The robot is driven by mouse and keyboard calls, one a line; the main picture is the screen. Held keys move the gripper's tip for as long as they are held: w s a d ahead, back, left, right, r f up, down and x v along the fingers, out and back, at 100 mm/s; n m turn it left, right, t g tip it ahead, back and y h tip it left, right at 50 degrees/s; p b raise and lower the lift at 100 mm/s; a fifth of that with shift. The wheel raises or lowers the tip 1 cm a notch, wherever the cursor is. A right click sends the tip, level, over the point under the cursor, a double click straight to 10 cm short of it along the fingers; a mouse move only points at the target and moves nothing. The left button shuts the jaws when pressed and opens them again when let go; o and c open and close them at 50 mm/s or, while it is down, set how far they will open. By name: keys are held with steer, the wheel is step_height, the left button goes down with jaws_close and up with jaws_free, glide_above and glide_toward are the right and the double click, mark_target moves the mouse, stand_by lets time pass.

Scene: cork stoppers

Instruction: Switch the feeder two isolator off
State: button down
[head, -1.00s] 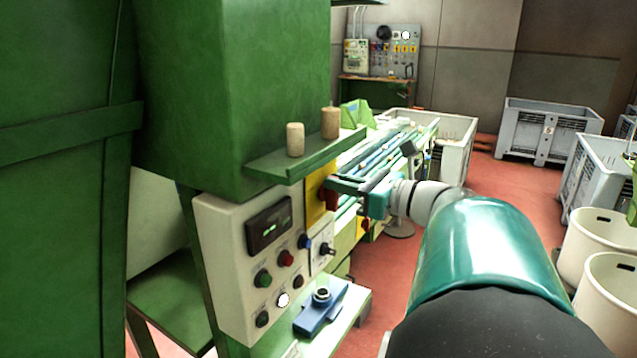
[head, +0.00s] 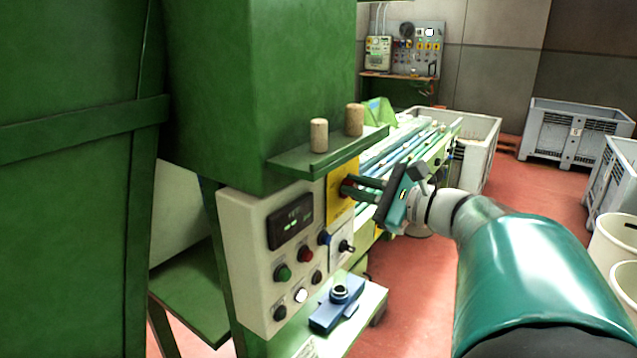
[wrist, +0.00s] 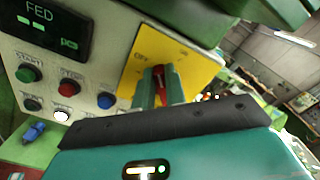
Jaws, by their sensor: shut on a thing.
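The isolator is a red rotary handle (wrist: 159,76) on a yellow plate (wrist: 188,66) in the wrist view. OFF is printed at the plate's upper left; a smaller mark at the upper right is hard to read. The handle (head: 346,186) also shows in the head view, partly covered by the fingers. My gripper (wrist: 160,90) is shut on the handle, one finger on each side. In the head view my gripper (head: 355,190) reaches the plate from the right, its body tilted. The handle's exact setting and any feeder number are unclear.
A green shelf (head: 300,160) with two corks juts out above the handle. A blue device (head: 335,305) rests on the ledge below.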

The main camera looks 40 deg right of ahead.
steer(key=n, duration=0.3)
steer(key=f+n, duration=0.1)
steer(key=shift+s+a+n, duration=0.1)
steer(key=shift+a+n, duration=0.2)
steer(key=shift+a, duration=0.05)
steer(key=n, duration=0.2)
steer(key=f+n, duration=0.1)
steer(key=n, duration=0.2)
steer(key=shift+a, duration=0.1)
steer(key=shift+f+n, duration=0.1)
steer(key=shift+n, duration=0.2)
steer(key=c, duration=1.4)
jaws_free()
steer(key=shift+c, duration=0.2)
steer(key=shift+s, duration=0.1)
steer(key=v, duration=1.3)
steer(key=shift+s, duration=0.4)
